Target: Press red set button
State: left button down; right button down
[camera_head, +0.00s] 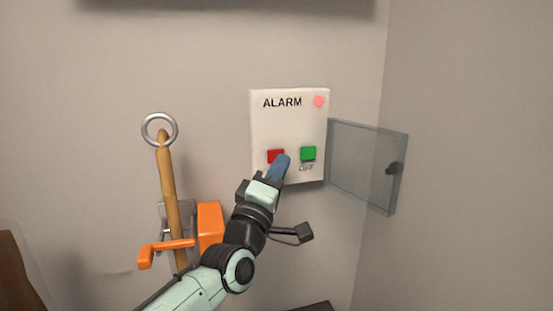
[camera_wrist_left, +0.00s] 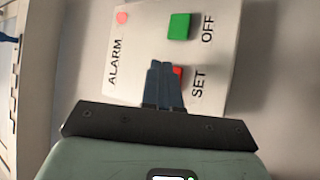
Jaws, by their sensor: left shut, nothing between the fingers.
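The white alarm panel (camera_head: 290,121) is on the wall. The red set button (camera_head: 275,155) is low on its left side, beside the green off button (camera_head: 308,153). My left gripper (camera_head: 284,158) is shut and empty, with its blue fingertips at the red button's lower right edge. In the left wrist view the fingers (camera_wrist_left: 162,66) overlap part of the red button (camera_wrist_left: 178,71), next to the word SET. I cannot tell whether they touch it. The green button (camera_wrist_left: 179,26) is clear of the fingers. My right gripper is not in view.
A clear door (camera_head: 365,160) with a dark knob stands open to the right of the panel. A wooden pole with a metal ring (camera_head: 159,130) and an orange holder (camera_head: 209,225) are on the wall to the left. A pink-red lamp (camera_head: 319,102) is at the panel's top right.

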pick_arm(q)
jog(key=shift+s+d+b, duration=0.25)
jog(key=shift+s+b, duration=0.05)
jog(key=shift+s, duration=0.5)
jog(key=shift+s+d+b, duration=0.25)
jog(key=shift+s+b, duration=0.05)
jog(key=shift+s, duration=0.45)
jog(key=shift+s+d+b, duration=0.25)
jog(key=shift+s+b, duration=0.05)
jog(key=shift+s, duration=0.5)
